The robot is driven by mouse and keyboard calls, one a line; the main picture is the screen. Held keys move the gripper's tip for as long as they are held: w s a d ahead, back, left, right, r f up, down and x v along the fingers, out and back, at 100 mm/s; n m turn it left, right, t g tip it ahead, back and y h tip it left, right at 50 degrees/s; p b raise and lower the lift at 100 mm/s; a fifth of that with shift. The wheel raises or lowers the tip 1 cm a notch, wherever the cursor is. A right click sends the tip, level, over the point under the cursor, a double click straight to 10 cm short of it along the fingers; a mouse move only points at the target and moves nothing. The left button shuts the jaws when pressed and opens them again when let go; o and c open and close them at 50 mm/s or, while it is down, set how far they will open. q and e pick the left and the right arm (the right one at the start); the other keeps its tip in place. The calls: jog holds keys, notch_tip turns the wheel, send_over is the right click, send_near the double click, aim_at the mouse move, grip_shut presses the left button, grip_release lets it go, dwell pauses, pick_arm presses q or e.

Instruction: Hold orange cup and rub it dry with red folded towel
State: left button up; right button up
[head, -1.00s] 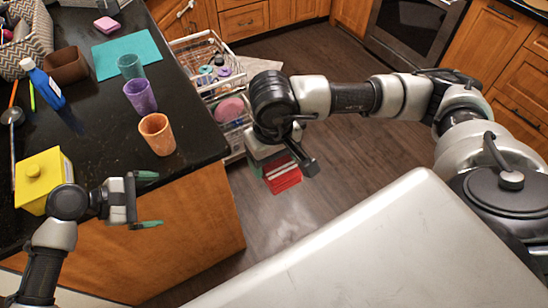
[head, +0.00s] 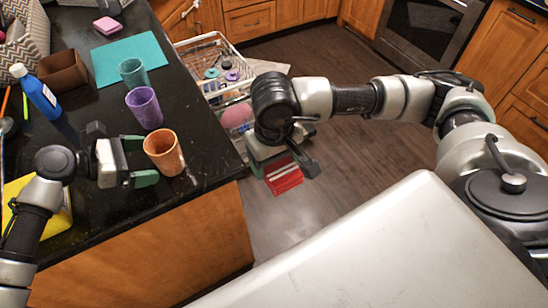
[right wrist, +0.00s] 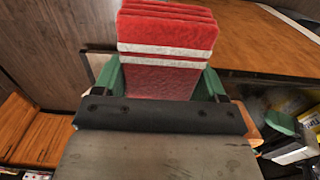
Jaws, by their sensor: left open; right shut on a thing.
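The orange cup (head: 164,153) stands upright on the black counter near its right edge. My left gripper (head: 145,162) is open, with its fingers at the left side of the cup; I cannot tell whether they touch it. The red folded towel (head: 284,176) has white stripes and hangs in my right gripper (head: 278,163), away from the counter over the floor. In the right wrist view the towel (right wrist: 168,45) sits between the green fingers of my right gripper (right wrist: 170,80), which is shut on it.
Behind the orange cup stand a purple cup (head: 144,107) and a teal cup (head: 132,72), with a teal mat (head: 128,58) beyond. A blue bottle (head: 40,94) and brown container (head: 62,70) are at the left. An open dishwasher rack (head: 206,52) is beside the counter.

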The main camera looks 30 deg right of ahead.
aim_at(162, 158)
pick_arm(q)
jog(key=p+x, duration=0.1)
jog(key=x, duration=0.2)
jog(key=shift+d, duration=0.25)
jog(key=shift+s+d+f, duration=0.1)
jog(key=shift+d+f, duration=0.1)
jog(key=shift+d, duration=0.2)
jog(key=shift+d+f, duration=0.15)
jog(key=shift+f, duration=0.05)
jog(key=c, duration=0.8)
jog(key=o, duration=0.5)
jog(key=c, duration=0.7)
